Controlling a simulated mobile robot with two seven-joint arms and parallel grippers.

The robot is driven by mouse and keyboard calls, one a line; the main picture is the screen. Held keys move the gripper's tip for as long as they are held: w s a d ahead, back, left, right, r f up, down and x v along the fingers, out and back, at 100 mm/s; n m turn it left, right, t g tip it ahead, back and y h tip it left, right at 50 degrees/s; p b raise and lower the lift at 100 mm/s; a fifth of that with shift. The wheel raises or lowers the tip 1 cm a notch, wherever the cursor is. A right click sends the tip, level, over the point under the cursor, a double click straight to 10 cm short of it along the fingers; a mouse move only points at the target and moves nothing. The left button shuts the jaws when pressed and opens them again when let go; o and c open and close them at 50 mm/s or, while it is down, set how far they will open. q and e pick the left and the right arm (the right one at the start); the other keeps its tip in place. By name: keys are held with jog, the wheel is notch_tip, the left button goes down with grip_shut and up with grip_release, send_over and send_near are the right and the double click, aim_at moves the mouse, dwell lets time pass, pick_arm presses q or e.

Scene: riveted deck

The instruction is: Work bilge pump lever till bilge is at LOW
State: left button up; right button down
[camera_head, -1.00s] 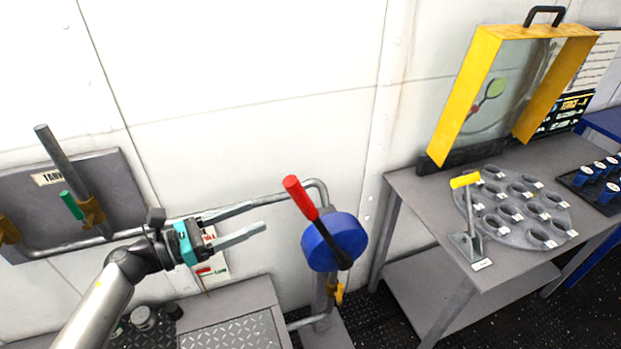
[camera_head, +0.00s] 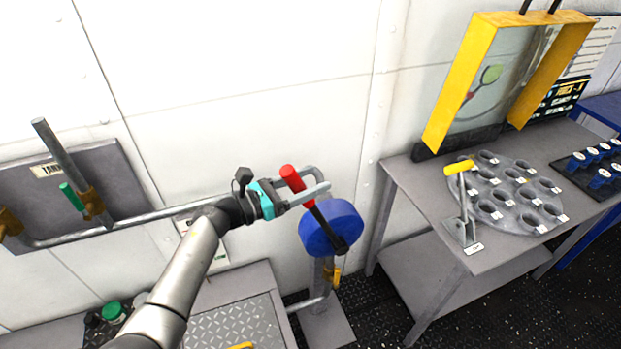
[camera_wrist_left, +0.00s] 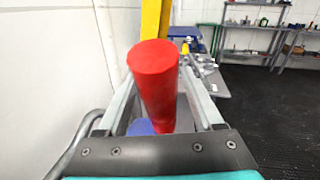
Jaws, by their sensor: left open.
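The bilge pump has a blue round body (camera_head: 338,226) on a grey stand, with a black lever ending in a red handle (camera_head: 292,178). The lever leans up and to the left. My left gripper (camera_head: 318,181) is open at the red handle. In the left wrist view the red handle (camera_wrist_left: 157,88) stands between the two open fingers, with no clear grip on it. A bit of the blue pump body (camera_wrist_left: 140,127) shows below it. The bilge gauge on the wall is mostly hidden behind my left arm, so its level cannot be read. My right gripper is not in view.
A grey pipe (camera_head: 150,222) runs along the wall to the pump. A tank panel (camera_head: 110,165) with a green-handled valve is at left. A grey table (camera_head: 405,180) at right holds a yellow-handled lever (camera_head: 459,167), a round holed plate and a yellow frame (camera_head: 455,80).

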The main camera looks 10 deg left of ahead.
pick_arm(q)
jog(key=shift+d, duration=0.1)
jog(key=shift+c, duration=0.2)
grip_shut()
dwell(0.4)
dwell(0.8)
